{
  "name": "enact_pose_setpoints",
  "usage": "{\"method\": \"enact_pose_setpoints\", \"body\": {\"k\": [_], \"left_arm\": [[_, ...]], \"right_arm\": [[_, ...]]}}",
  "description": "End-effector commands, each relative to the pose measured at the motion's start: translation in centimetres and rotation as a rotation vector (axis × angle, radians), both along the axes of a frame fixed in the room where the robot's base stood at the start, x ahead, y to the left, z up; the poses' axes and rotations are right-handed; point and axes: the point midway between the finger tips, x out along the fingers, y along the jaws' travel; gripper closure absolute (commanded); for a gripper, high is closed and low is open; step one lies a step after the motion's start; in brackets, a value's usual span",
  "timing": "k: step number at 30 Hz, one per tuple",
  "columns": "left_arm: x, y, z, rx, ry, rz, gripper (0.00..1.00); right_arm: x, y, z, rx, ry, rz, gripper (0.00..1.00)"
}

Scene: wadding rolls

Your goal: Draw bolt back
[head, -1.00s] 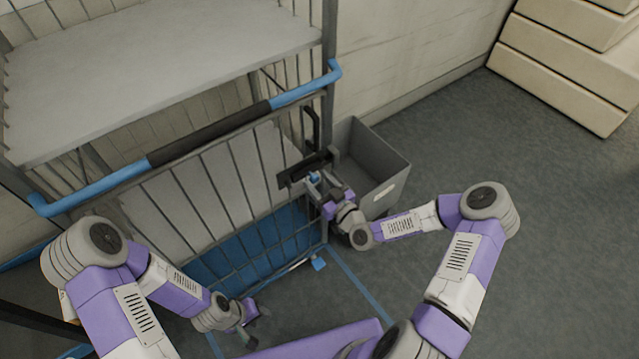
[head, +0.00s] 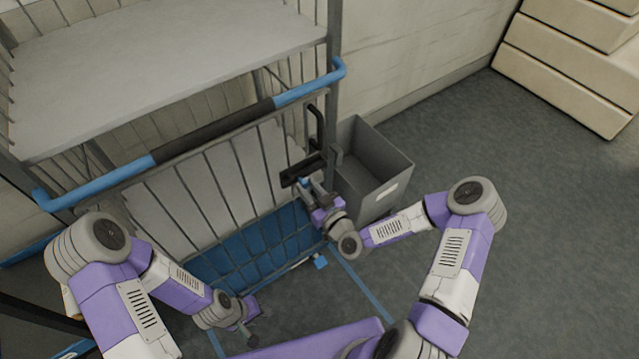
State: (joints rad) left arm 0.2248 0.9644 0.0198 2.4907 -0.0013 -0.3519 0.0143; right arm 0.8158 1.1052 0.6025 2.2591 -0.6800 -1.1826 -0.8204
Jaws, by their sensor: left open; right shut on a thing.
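The dark bolt housing (head: 303,169) sits at the upper right of the cart's wire gate (head: 215,190), beside the right corner post.
A blue and black push bar (head: 215,128) crosses above the gate. A grey bin (head: 385,170) stands right of the cart, close to my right forearm. Cream stacked blocks (head: 570,65) are at the far right. The floor (head: 555,220) on the right is clear.

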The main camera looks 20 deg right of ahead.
Motion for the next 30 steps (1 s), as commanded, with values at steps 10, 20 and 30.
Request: {"method": "enact_pose_setpoints", "body": {"k": [10,20,30], "left_arm": [[0.0,0.0,0.0,0.000,0.000,0.000,0.57],[0.0,0.0,0.0,0.000,0.000,0.000,0.57],[0.0,0.0,0.4,0.000,0.000,0.000,0.57]], "right_arm": [[-0.3,0.7,0.1,-0.001,0.001,0.008,0.66],[-0.2,0.5,0.0,-0.002,0.000,0.004,0.44],[-3.1,-0.6,0.1,-0.003,0.003,0.003,0.44]]}}
